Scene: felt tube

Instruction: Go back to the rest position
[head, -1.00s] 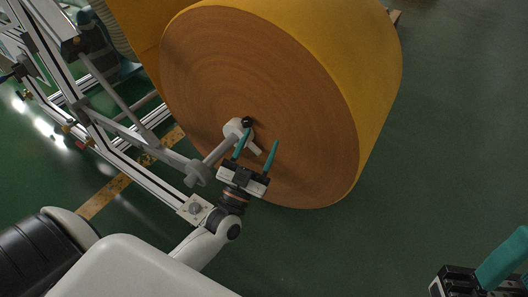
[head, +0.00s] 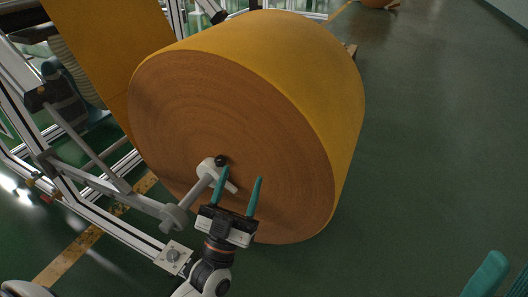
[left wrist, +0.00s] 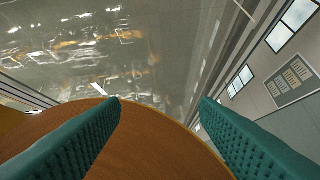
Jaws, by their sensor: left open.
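My left gripper (head: 240,190) is open and empty in the head view, its two teal fingers pointing up in front of the flat end of the big felt roll (head: 265,140). A grey shaft with a handle (head: 208,172) holds the roll at its centre, just left of my left gripper. I see a gap between my fingers and the handle, but cannot tell the depth. In the left wrist view, the open fingers (left wrist: 160,105) have nothing between them, and the roll's brown face (left wrist: 160,145) lies beyond. Only a teal finger of my right gripper (head: 487,275) shows at the bottom right.
An aluminium frame (head: 95,210) with the roll's support arm stands at the left. A yellow line (head: 70,255) runs on the green floor. The floor (head: 420,150) right of the roll is clear. Another roll (head: 376,3) lies far back.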

